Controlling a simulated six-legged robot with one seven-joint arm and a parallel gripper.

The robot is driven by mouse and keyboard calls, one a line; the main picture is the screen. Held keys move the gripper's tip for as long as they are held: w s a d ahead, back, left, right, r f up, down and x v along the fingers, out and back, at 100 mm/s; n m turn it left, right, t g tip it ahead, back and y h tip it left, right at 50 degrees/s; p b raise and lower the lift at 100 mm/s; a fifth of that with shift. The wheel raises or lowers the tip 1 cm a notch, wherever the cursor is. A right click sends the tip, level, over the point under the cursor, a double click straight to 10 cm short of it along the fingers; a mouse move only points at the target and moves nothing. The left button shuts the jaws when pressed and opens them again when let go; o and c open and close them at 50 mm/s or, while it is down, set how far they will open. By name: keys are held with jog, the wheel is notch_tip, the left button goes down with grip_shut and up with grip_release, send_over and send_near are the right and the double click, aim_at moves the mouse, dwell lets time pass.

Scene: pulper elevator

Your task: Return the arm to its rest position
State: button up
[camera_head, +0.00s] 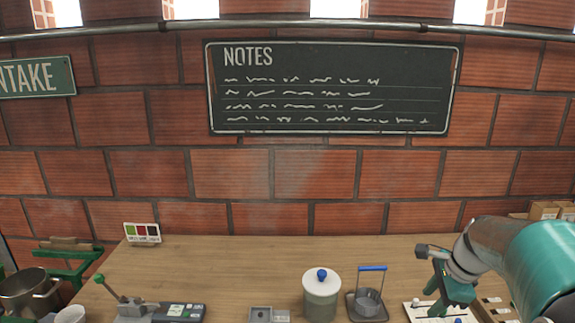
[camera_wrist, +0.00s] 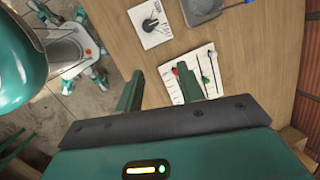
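My arm comes in from the right in the head view, and my gripper (camera_head: 440,283) hangs low over the right end of the wooden table (camera_head: 225,262). In the wrist view my gripper (camera_wrist: 160,88) has its two green fingers spread wide apart. A white board (camera_wrist: 207,58) with small red, dark and green items lies beside the right finger. Part of this board (camera_head: 418,312) also shows below the gripper in the head view, partly covered by it.
A grey holder with a blue handle (camera_head: 369,300) and a white lidded jar (camera_head: 321,300) stand left of the gripper. A lever device (camera_head: 130,306) and green-framed stand (camera_head: 75,257) are farther left. A brick wall (camera_head: 320,175) stands behind. The table's back middle is clear.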

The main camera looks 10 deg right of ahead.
jog(key=s+a+r+n+t+h, duration=0.1)
jog(key=s+a+r+n, duration=0.1)
jog(key=s+a+n, duration=0.5)
jog(key=s+a+r+n+t, duration=0.1)
jog(key=s+a+r+n, duration=0.2)
jog(key=s+a+n, duration=0.5)
jog(key=a+n, duration=0.6)
jog(key=a, duration=0.1)
jog(key=shift+r+h, duration=0.25)
jog(key=shift+h, duration=0.15)
